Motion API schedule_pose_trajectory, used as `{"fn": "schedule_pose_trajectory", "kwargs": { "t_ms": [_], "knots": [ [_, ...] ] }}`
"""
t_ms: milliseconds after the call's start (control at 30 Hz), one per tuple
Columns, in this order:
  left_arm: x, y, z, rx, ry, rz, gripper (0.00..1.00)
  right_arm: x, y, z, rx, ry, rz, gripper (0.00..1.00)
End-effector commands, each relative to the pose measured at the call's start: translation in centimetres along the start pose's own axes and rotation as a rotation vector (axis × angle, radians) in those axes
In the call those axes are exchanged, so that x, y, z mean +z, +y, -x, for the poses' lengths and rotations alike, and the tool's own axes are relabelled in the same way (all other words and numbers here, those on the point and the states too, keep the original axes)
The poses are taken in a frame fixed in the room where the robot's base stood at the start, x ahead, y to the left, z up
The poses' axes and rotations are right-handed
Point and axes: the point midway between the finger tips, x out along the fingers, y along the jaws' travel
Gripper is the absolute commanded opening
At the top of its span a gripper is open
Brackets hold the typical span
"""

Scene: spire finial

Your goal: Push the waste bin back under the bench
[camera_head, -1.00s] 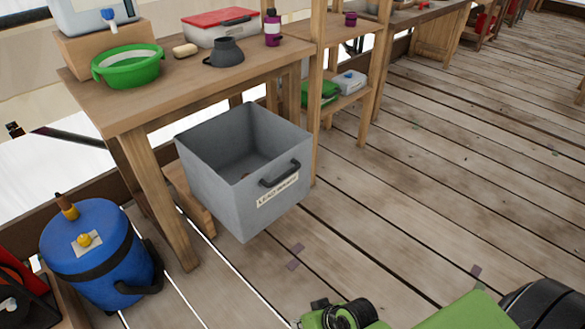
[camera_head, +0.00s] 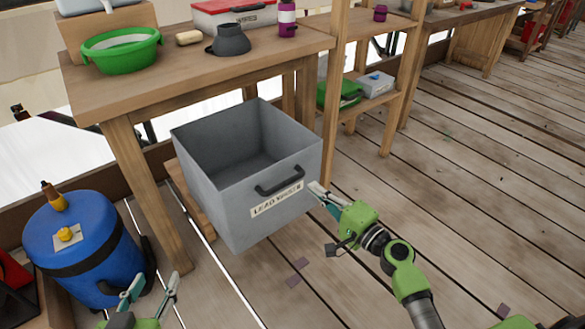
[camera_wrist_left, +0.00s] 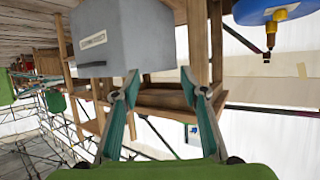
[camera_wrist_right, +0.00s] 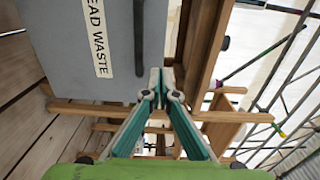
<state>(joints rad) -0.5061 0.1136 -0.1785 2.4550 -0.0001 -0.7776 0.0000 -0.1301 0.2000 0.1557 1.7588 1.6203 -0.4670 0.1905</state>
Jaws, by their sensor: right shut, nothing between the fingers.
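The grey waste bin (camera_head: 225,205), labelled "LEAD WASTE" with a dark handle (camera_head: 280,180), is open-topped and juts out in front of the wooden bench (camera_head: 100,97). It also shows in the left wrist view (camera_wrist_left: 140,40) and right wrist view (camera_wrist_right: 75,65). My right gripper (camera_head: 316,190) is shut and empty, its tips close to the lower right of the bin's front; I cannot tell if they touch. It also shows in the right wrist view (camera_wrist_right: 166,75). My left gripper (camera_head: 153,281) is open and empty, low in front of the bench, apart from the bin.
A blue drum (camera_head: 85,250) stands left of the bench leg (camera_head: 150,200), close to my left gripper. A shelf upright (camera_head: 338,80) stands right of the bin. A green basin (camera_head: 120,50) and a grey funnel-like piece (camera_head: 230,40) are on the bench.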

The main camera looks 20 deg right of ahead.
Motion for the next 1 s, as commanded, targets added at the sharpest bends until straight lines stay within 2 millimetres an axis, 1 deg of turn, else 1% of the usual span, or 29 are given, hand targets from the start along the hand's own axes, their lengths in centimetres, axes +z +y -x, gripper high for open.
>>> {"fn": "schedule_pose_trajectory", "kwargs": {
  "t_ms": [33, 100, 300, 400, 500, 600, 700, 1000],
  "knots": [
    [0.2, 0.0, 0.1, -0.001, -0.011, 0.0, 0.4, -0.1, -0.2, -1.2, -0.003, 0.001, 0.0, 0.0],
    [0.5, -0.1, 0.1, -0.002, -0.024, 0.0, 0.4, 0.0, -0.1, -2.8, -0.002, 0.0, 0.001, 0.0],
    [0.4, -0.1, 0.0, -0.001, -0.017, 0.0, 0.4, 0.0, -0.1, -7.0, -0.002, -0.001, 0.001, 0.0],
    [0.1, 0.0, -0.1, 0.0, 0.003, 0.0, 0.4, 0.0, 0.0, -8.6, 0.0, -0.001, 0.001, 0.0],
    [-0.4, 0.1, -0.1, 0.001, 0.025, 0.0, 0.4, 0.1, 0.1, -9.8, 0.001, -0.001, 0.002, 0.0],
    [-0.9, 0.1, -0.1, 0.002, 0.046, 0.0, 0.4, 0.1, 0.1, -10.5, 0.001, -0.001, 0.002, 0.0],
    [-1.2, 0.1, -0.2, 0.003, 0.056, 0.0, 0.4, 0.1, 0.1, -10.8, 0.002, -0.001, 0.002, 0.0],
    [-1.6, 0.1, -0.2, 0.003, 0.067, 0.0, 0.4, 0.1, 0.1, -10.9, 0.002, -0.001, 0.002, 0.0]
  ]
}}
